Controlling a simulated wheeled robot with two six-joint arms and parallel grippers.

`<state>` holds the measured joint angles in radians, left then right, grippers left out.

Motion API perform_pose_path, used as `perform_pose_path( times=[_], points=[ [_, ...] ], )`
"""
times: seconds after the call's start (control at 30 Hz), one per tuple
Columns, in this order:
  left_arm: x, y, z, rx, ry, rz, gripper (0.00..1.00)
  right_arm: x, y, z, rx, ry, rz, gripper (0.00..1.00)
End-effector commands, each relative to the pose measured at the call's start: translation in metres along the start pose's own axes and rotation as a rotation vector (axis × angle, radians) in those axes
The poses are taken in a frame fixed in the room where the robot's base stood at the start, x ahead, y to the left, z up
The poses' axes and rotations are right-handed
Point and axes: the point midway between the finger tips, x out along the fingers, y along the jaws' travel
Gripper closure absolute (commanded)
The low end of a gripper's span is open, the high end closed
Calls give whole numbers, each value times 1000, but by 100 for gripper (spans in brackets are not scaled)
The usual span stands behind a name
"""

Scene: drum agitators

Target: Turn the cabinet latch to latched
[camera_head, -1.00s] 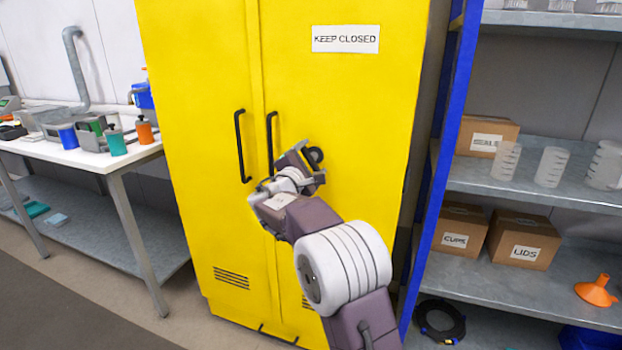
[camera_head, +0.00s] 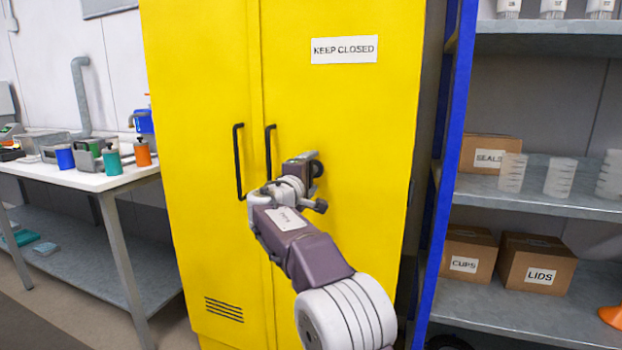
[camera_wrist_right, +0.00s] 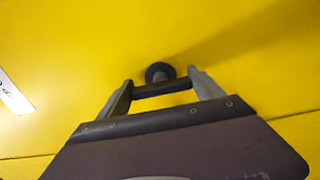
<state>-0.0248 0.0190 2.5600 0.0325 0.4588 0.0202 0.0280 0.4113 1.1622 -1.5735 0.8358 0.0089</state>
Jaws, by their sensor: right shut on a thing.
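The yellow cabinet (camera_head: 345,110) stands with its doors shut, and a "KEEP CLOSED" sign is on the right door. The dark latch (camera_head: 317,169) is on the right door, mostly hidden behind my right gripper (camera_head: 306,164). In the right wrist view the latch (camera_wrist_right: 160,72) shows as a round black base with a dark bar in front. The fingers of my right gripper (camera_wrist_right: 162,82) are on either side of this bar and hold it. I cannot tell from its markings which way the latch is set. My left gripper is not in view.
Two black door handles (camera_head: 239,162) are left of the gripper. A blue-framed shelf (camera_head: 455,150) with boxes and beakers stands close on the right. A workbench (camera_head: 75,178) with bottles is on the left.

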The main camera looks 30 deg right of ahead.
Motion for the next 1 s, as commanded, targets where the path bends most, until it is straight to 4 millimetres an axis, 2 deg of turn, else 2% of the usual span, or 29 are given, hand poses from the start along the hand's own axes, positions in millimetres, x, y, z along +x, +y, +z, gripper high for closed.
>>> perform_pose_path(
  times=[0.47,0.5,0.53,0.57,0.87,1.0],
  points=[
    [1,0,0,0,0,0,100,0,-1,0,13,0,-2,64],
    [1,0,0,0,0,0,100,0,-1,0,13,0,-2,13],
    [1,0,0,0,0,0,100,0,-1,0,13,0,-2,4],
    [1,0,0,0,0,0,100,0,-1,0,12,0,-2,2],
    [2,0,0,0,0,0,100,-2,0,0,11,0,0,2],
    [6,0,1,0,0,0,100,-24,-1,-1,12,4,0,2]
  ],
)
